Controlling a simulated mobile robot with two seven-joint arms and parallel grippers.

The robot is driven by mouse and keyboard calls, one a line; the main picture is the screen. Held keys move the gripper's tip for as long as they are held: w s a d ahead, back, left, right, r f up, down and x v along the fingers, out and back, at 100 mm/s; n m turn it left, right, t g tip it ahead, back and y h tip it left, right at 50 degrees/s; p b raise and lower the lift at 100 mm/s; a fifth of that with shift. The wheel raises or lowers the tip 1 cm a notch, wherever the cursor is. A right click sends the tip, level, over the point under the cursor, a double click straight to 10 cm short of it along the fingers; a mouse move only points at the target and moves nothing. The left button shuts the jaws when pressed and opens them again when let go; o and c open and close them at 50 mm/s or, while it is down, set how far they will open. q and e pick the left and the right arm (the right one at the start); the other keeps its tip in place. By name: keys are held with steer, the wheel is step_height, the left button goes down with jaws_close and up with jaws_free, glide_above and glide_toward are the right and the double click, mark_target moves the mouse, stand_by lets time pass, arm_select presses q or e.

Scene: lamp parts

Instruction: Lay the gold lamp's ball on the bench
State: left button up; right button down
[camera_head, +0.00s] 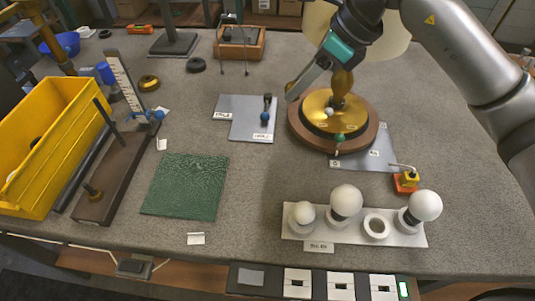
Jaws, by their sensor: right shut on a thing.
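The gold lamp (324,103) stands on a round wooden base at the upper right. Its cream shade (398,45) is partly hidden behind my right arm. My right gripper (291,94) reaches down and left across the lamp's stem, with its fingertips at the left edge of the base. It is shut on a small gold ball (290,87), only partly visible at the fingertips. A small green ball (340,138) shows at the front of the lamp's base. The grey bench (250,185) lies underneath. My left gripper is not in view.
A grey plate (240,128) with a blue ball lies left of the lamp. A white bulb tray (385,238) stands in front. A green mat (185,187) and yellow bin (45,150) are at left. Bench is bare between mat and bulb tray.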

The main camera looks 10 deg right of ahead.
steer(key=shift+w+a+f, duration=0.15)
steer(key=shift+f, duration=0.05)
step_height(320, 180, down, 10)
steer(key=f+b, duration=0.1)
steer(key=b, duration=0.1)
glide_above(283, 160)
steer(key=s+d, duration=0.1)
steer(key=d, duration=0.1)
steer(key=f, duration=0.3)
steer(key=shift+a+f+b, duration=0.2)
steer(key=shift+f+b, duration=0.15)
steer(key=shift+f, duration=0.5)
step_height(283, 160, down, 4)
steer(key=shift+r+b, duration=0.2)
steer(key=shift+b, duration=0.25)
steer(key=shift+f, duration=0.15)
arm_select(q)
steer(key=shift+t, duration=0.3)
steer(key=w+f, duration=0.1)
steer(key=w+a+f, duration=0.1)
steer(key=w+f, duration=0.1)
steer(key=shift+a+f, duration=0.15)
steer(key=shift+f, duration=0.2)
arm_select(e)
steer(key=shift+f, duration=0.1)
